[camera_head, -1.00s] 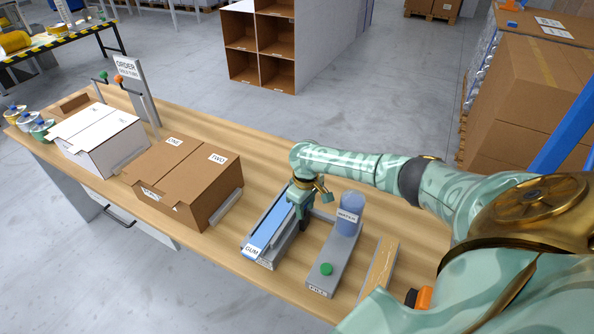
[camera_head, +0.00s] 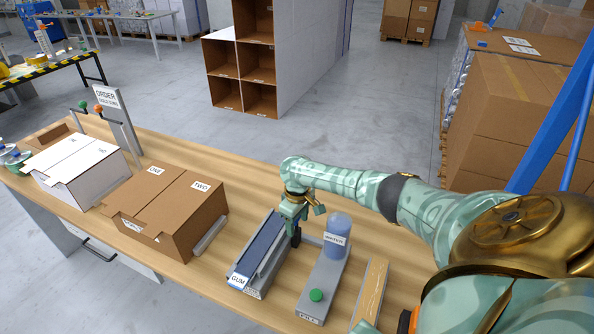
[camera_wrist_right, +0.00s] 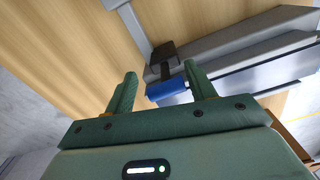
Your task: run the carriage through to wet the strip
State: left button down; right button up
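The gum strip (camera_head: 262,241) is a dark blue band in a grey tray (camera_head: 277,262) labelled GUM. A blue grip piece (camera_wrist_right: 166,90) on a black block (camera_wrist_right: 163,52), apparently the carriage, shows at the tray's end in the right wrist view. My right gripper (camera_head: 294,226) is at the far right side of the tray. In the right wrist view my right gripper (camera_wrist_right: 160,85) has its fingers apart. The blue piece lies between or just beyond them, with a gap at the left finger; I cannot tell whether the right finger touches it. My left gripper is not in view.
A blue water bottle (camera_head: 338,236) stands on a grey base with a green button (camera_head: 316,295), close right of the tray. A brown carton (camera_head: 165,212) and a white carton (camera_head: 80,165) stand left. A narrow tan-topped block (camera_head: 371,290) lies right.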

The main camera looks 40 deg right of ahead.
notch_tip(320, 180, up, 16)
jog(key=p, duration=0.6)
jog(key=shift+r, duration=0.15)
